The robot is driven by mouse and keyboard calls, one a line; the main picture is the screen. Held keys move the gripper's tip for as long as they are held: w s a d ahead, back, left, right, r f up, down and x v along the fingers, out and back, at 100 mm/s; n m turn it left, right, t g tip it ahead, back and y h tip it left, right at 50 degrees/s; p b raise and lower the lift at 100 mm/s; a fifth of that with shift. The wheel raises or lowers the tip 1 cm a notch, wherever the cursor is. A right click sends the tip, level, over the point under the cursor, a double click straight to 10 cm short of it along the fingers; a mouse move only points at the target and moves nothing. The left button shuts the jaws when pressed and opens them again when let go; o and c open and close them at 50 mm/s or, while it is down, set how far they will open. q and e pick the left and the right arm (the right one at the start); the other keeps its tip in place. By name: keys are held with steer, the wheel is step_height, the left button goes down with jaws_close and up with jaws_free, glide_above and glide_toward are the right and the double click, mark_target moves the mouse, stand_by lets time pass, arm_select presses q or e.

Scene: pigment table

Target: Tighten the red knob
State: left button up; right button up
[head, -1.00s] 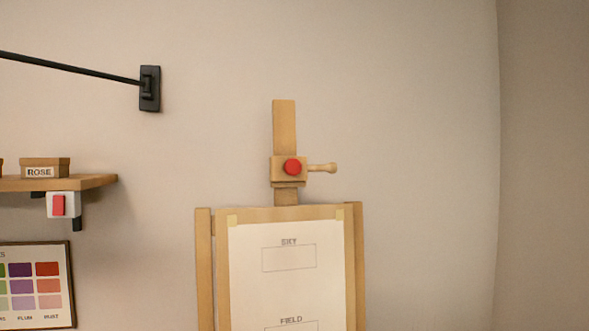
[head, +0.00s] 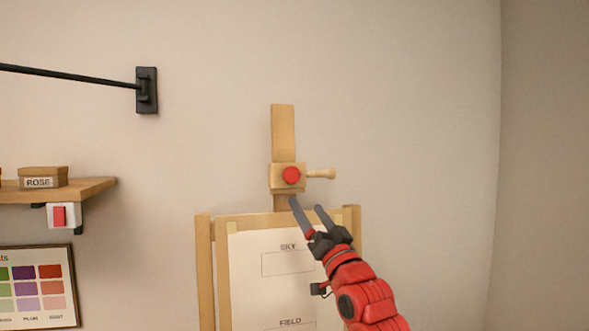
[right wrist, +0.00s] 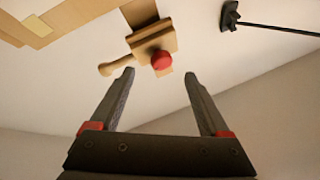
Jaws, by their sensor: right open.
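The round red knob (head: 291,175) sits on the front of a wooden block (head: 277,184) on the easel's upright mast (head: 283,130). A wooden peg handle (head: 321,174) sticks out to the block's right. My right gripper (head: 306,202) is open and empty, just below the knob in the head view, in front of the easel's top. In the right wrist view the red knob (right wrist: 162,61) lies beyond the fingertips, between their lines, and the open gripper (right wrist: 160,76) does not touch it. My left gripper is not in view.
The easel holds a paper sheet (head: 262,240) marked SKY and FIELD below the knob. At left are a shelf (head: 85,188) with a ROSE box (head: 43,178), a red switch (head: 59,216), a colour chart (head: 38,287) and a black wall bracket (head: 147,90). The wall right of the easel is clear.

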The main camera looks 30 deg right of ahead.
steer(key=s+a+r+n+g+y+p, duration=0.1)
steer(key=s+a+r+n+g, duration=0.1)
steer(key=s+r, duration=0.3)
steer(key=g+h+p, duration=0.1)
steer(key=g+h, duration=0.1)
steer(key=g, duration=0.2)
glide_toward(293, 176)
steer(key=shift+n, duration=0.3)
steer(key=w+p, duration=0.2)
steer(key=p, duration=0.1)
steer(key=w+p, duration=0.3)
steer(key=w+d+p, duration=0.1)
steer(key=w+p, duration=0.2)
steer(key=p, duration=0.1)
steer(key=shift+r, duration=0.15)
steer(key=shift+w+d, duration=0.1)
steer(key=shift+w, duration=0.5)
